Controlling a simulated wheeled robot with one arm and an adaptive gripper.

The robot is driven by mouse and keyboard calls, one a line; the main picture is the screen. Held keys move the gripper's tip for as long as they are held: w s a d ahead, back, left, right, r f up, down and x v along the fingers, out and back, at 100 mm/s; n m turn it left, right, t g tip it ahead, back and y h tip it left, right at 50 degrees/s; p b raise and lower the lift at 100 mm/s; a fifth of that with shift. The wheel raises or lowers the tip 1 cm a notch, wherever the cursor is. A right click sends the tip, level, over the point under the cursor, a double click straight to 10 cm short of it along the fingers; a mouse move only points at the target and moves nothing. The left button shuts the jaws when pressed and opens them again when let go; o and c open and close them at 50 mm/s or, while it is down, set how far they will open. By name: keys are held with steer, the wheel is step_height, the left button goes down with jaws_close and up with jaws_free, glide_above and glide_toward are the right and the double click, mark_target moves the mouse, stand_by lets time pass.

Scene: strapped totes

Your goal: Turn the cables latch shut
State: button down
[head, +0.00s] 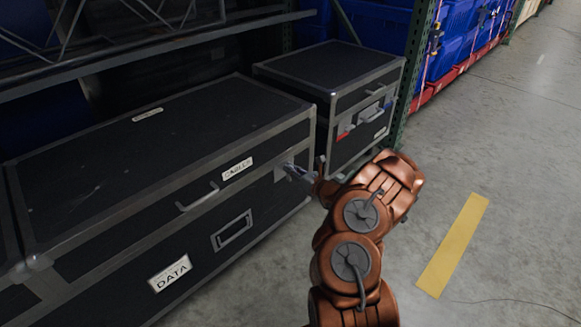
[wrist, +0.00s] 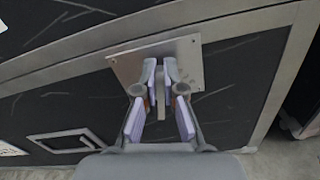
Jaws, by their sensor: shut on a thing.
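The latch (wrist: 160,92) has a metal plate (wrist: 190,55) on the front of a large black case (head: 130,160), near the case's right end. In the head view the latch plate (head: 279,174) shows to the right of a white label (head: 237,169) reading CABLES. My gripper (wrist: 162,72) is shut on the latch, its two pale-lined fingers on either side of the narrow latch piece. In the head view my gripper (head: 297,172) reaches the case from the right. The fingers hide part of the latch, so its exact turn is hard to tell.
The case front has a handle (head: 197,197), a recessed frame (head: 232,230) and a DATA label (head: 169,272). A smaller black case (head: 335,70) stands behind to the right, beside a green rack post (head: 415,60). A shelf hangs above the large case. Open floor (head: 500,170) lies to the right.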

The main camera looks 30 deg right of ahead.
steer(key=shift+w+d+f+m+b, duration=0.15)
steer(key=shift+d+f+m, duration=0.15)
steer(key=shift+m, duration=2.25)
steer(key=shift+s+d+f+m+b, duration=0.15)
steer(key=shift+f+m, duration=0.1)
steer(key=shift+m, duration=2.35)
steer(key=shift+w+d+f+m+b, duration=0.15)
steer(key=shift+d+f+m, duration=0.15)
steer(key=shift+m, duration=2.25)
steer(key=c, duration=1.3)
jaws_free()
steer(key=v, duration=1.2)
